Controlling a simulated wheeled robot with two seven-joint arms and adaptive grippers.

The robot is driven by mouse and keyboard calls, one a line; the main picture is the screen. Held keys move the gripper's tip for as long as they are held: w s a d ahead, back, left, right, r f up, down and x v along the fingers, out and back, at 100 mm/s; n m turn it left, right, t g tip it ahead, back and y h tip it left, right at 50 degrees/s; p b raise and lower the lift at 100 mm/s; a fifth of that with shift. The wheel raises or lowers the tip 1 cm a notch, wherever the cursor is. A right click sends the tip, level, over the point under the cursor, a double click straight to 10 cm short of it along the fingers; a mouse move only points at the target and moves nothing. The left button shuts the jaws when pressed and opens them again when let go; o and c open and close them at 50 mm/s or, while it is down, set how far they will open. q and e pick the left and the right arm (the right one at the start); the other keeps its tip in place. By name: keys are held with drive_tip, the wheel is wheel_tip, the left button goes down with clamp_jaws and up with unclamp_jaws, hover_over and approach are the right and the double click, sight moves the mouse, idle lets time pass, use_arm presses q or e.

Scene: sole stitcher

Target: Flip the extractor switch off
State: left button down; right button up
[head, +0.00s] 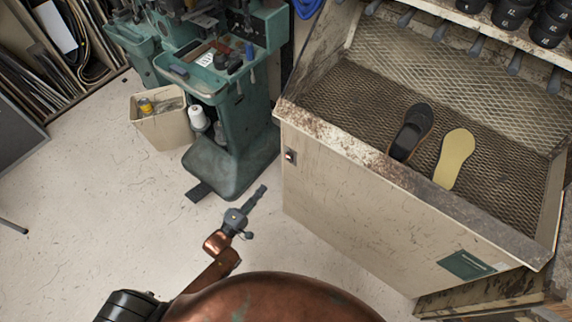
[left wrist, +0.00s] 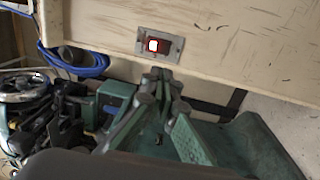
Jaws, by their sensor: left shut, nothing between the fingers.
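The extractor switch (head: 290,155) is a small rocker on the left side of the beige extractor cabinet (head: 350,205). In the left wrist view the switch (left wrist: 154,45) sits on a grey metal plate, with a red surround and a bright, lit face. My left gripper (head: 262,189) is shut and empty, standing out in front of the cabinet below and left of the switch. In the left wrist view its closed fingertips (left wrist: 157,73) are just below the plate, apparently apart from it. My right gripper is not in view.
A black shoe (head: 411,131) and a yellow sole (head: 453,158) lie on the cabinet's mesh top. A green stitching machine (head: 235,120) stands left of the cabinet, with a beige bin (head: 160,128) beside it. A blue coil (left wrist: 75,65) hangs nearby.

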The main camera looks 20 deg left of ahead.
use_arm(q)
drive_tip(key=shift+w+d+r, duration=0.1)
drive_tip(key=shift+d+r, duration=0.1)
drive_tip(key=shift+r, duration=0.45)
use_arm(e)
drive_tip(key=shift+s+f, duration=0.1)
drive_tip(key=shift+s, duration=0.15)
use_arm(q)
drive_tip(key=b, duration=0.2)
approach(288, 157)
drive_tip(key=b+x, duration=0.1)
drive_tip(key=x, duration=0.4)
drive_tip(key=shift+w+d+r, duration=0.1)
drive_tip(key=shift+w+d, duration=0.15)
drive_tip(key=shift+w, duration=0.1)
drive_tip(key=shift+w+d+r, duration=0.15)
drive_tip(key=shift+w, duration=0.3)
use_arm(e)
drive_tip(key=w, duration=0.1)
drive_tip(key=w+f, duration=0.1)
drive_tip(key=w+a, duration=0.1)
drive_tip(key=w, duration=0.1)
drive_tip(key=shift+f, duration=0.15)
use_arm(q)
drive_tip(key=shift+r, duration=0.1)
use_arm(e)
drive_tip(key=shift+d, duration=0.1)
